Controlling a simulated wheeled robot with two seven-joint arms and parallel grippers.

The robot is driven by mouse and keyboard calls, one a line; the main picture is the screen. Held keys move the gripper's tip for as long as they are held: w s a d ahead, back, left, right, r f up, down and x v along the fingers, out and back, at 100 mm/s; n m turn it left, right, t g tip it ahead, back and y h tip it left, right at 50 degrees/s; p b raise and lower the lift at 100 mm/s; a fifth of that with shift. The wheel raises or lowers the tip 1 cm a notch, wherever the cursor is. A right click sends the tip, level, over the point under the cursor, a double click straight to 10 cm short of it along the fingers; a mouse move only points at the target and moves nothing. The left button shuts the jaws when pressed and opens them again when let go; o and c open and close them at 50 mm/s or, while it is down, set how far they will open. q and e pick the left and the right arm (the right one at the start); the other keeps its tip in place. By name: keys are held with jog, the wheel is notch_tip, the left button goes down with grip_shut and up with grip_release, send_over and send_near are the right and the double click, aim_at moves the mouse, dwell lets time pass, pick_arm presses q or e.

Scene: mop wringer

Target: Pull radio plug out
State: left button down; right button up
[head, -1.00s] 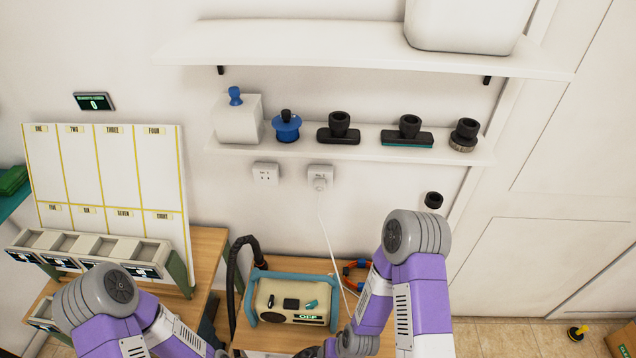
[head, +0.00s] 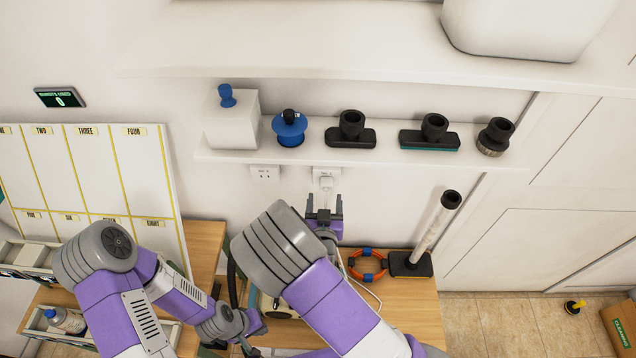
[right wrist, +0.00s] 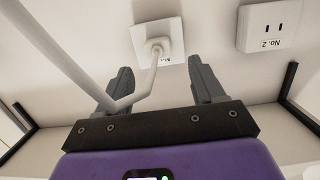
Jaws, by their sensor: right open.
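The white radio plug (head: 326,184) sits in the wall socket (head: 323,171) under the shelf. In the right wrist view, the plug (right wrist: 156,48) is seated in its socket plate (right wrist: 172,32). Its white cord (right wrist: 130,100) hangs from the plug and loops past the left finger. My right gripper (head: 324,206) is open just below the plug, with nothing between its fingers. The right wrist view shows its fingers (right wrist: 162,85) apart, short of the plug. The radio (head: 262,303) is mostly hidden by my right arm. My left gripper (head: 250,343) is low near the table; its jaws are unclear.
An empty socket (head: 265,173) is beside the plugged one; it also shows in the right wrist view (right wrist: 268,25). A shelf (head: 380,158) with several brush heads and a white box (head: 232,121) is above. A standing tube (head: 437,225) and orange-blue ring (head: 367,265) are at right.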

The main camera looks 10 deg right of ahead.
aim_at(326, 186)
jog(key=x, duration=0.2)
jog(key=p+x, duration=0.1)
jog(key=x, duration=0.2)
jog(key=shift+d+r, duration=0.15)
jog(key=shift+r, duration=0.1)
jog(key=shift+w+d, duration=0.15)
jog(key=shift+w, duration=0.15)
pick_arm(q)
jog(key=shift+s+r, duration=0.75)
jog(key=shift+r, duration=0.15)
jog(key=shift+w, duration=0.1)
pick_arm(e)
jog(key=shift+w+f, duration=0.1)
jog(key=shift+w, duration=0.1)
jog(key=c, duration=1.1)
jog(key=shift+s, duration=0.2)
grip_shut()
pick_arm(q)
jog(key=shift+w+f, duration=0.1)
